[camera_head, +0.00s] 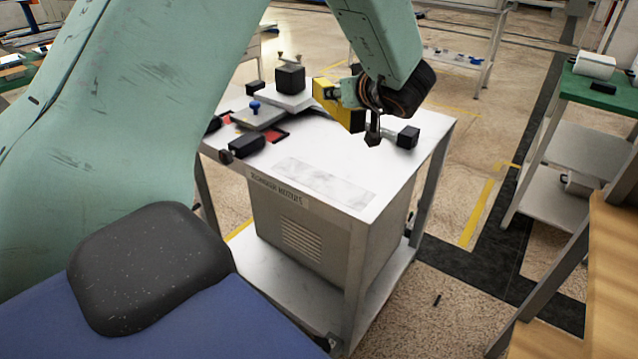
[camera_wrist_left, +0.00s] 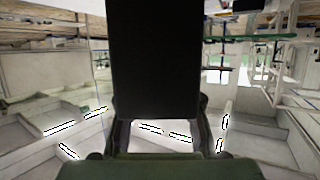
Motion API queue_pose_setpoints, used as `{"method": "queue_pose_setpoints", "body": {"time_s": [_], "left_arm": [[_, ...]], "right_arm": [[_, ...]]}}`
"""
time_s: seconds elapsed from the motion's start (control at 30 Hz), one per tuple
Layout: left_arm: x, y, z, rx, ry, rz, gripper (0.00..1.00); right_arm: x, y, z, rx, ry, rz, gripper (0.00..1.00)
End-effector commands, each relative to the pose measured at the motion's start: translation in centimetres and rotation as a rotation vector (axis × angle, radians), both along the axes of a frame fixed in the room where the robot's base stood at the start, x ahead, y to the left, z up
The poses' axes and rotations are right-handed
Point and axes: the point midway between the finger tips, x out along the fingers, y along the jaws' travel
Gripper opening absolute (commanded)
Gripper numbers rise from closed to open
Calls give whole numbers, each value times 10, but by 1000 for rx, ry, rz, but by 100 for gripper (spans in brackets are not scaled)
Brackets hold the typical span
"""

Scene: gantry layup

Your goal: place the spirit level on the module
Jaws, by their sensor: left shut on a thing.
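A yellow block-like body (camera_head: 343,106), which I take for the spirit level, is at my left gripper (camera_head: 358,95) in the head view, above the back of the white-topped table. My left gripper is shut on it. In the left wrist view a large dark block (camera_wrist_left: 153,60) stands between the fingers and hides what lies beyond; it looks like the held level. A grey raised plate (camera_head: 259,116) with a blue knob lies left of the gripper; I cannot tell for sure whether it is the module. My right gripper is not in view.
The white table (camera_head: 318,183) has bare top at its front and right. Black blocks stand on it at the back (camera_head: 290,78), right (camera_head: 408,137) and left (camera_head: 247,143). A green-topped shelf (camera_head: 598,92) and a wooden surface (camera_head: 612,270) are at the right.

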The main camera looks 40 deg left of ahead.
Motion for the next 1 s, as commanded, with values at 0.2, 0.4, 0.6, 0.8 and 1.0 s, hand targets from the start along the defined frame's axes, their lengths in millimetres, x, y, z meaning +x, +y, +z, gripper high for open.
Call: {"method": "queue_pose_setpoints", "body": {"time_s": [0.2,0.4,0.6,0.8,1.0], "left_arm": [[-34,-7,-11,4,3,310,0],[-61,-18,-26,1,4,495,0],[-68,-21,-42,1,5,536,0],[-68,-21,-79,2,7,534,0],[-68,-21,-100,0,4,533,0]], "right_arm": [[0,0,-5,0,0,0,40],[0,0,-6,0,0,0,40],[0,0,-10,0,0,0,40],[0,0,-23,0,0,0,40],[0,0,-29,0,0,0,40]]}}
